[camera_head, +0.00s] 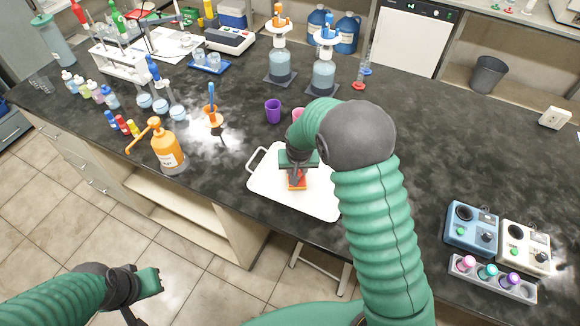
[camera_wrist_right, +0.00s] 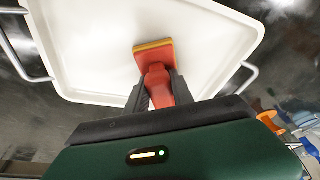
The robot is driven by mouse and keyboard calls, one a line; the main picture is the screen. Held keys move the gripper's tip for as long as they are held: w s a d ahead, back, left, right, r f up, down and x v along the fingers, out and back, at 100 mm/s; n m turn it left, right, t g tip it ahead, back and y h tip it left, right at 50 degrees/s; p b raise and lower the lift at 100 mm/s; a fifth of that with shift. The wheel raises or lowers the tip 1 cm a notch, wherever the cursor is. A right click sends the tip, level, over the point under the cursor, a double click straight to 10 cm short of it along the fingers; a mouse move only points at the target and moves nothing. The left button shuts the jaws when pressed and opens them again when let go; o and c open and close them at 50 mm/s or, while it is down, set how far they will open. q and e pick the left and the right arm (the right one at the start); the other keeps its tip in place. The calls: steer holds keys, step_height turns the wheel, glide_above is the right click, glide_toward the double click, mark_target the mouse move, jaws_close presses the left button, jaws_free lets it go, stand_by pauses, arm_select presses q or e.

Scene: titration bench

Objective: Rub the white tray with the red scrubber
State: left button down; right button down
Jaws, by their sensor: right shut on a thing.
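The white tray (camera_head: 266,184) lies on the dark bench near its front edge, with a metal handle at its left end. It also fills the upper part of the right wrist view (camera_wrist_right: 95,50). My right gripper (camera_head: 297,174) is over the tray, shut on the red scrubber (camera_head: 297,182). In the right wrist view the scrubber (camera_wrist_right: 158,80) has a red handle between the fingers and a yellow-edged red head at the tray's surface; I cannot tell if it touches. My left gripper (camera_head: 148,280) is empty, low at the left, off the bench; its jaw opening is unclear.
An orange pump bottle (camera_head: 166,147) stands left of the tray. A purple cup (camera_head: 273,111) and a pink cup (camera_head: 299,115) stand behind it. Blue and white devices (camera_head: 472,228) and a vial rack (camera_head: 492,279) are at the right. Bench between is clear.

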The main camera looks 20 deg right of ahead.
steer(key=shift+s+d+p, duration=0.2)
steer(key=shift+s+d, duration=1.1)
steer(key=shift+s, duration=0.2)
steer(key=shift+s+d+p, duration=0.15)
steer(key=shift+s+d, duration=1.1)
steer(key=shift+s, duration=0.2)
step_height(320, 180, up, 6)
steer(key=p, duration=0.5)
steer(key=shift+w, duration=0.1)
step_height(320, 180, up, 3)
steer(key=p, duration=0.3)
